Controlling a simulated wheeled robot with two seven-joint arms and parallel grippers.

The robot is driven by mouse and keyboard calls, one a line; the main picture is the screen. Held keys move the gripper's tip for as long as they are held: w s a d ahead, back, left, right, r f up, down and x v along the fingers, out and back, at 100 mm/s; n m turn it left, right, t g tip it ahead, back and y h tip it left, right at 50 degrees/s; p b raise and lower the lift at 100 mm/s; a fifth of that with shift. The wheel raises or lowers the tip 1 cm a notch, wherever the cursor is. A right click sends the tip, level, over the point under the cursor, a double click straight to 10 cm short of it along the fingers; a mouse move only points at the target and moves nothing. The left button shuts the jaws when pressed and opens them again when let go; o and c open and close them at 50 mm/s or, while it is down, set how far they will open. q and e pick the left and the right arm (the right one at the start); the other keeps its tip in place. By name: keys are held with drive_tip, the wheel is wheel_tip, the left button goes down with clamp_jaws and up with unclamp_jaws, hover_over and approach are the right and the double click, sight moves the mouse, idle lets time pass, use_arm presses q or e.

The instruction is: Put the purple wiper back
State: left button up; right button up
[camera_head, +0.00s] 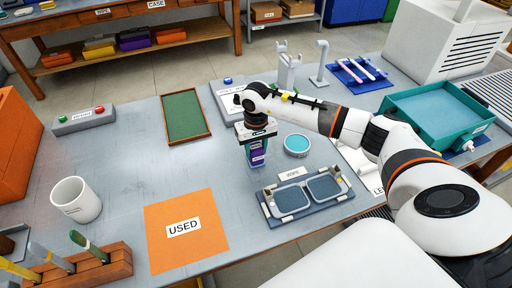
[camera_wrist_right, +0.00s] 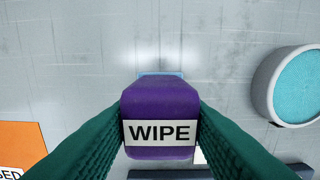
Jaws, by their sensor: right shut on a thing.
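The purple wiper (camera_head: 257,153) with a white WIPE label is between the fingers of my right gripper (camera_head: 256,150). In the right wrist view the wiper (camera_wrist_right: 160,108) fills the middle, with a green finger (camera_wrist_right: 88,140) pressed on each side. A small light blue edge shows beyond it. My left gripper does not show.
An orange USED mat (camera_head: 185,255), a green board (camera_head: 185,115) and a white mug (camera_head: 76,200) lie left. Bare table lies between board and mat.

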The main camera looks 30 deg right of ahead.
sight(256, 147)
drive_tip(key=o, duration=0.9)
drive_tip(key=shift+o, duration=0.2)
drive_tip(key=shift+r+p, duration=0.15)
drive_tip(key=shift+p, duration=0.2)
drive_tip(key=shift+r, duration=0.3)
wheel_tip(256, 147, up, 11)
drive_tip(key=b, duration=0.2)
drive_tip(key=shift+r, duration=0.2)
drive_tip(key=shift+f, duration=0.1)
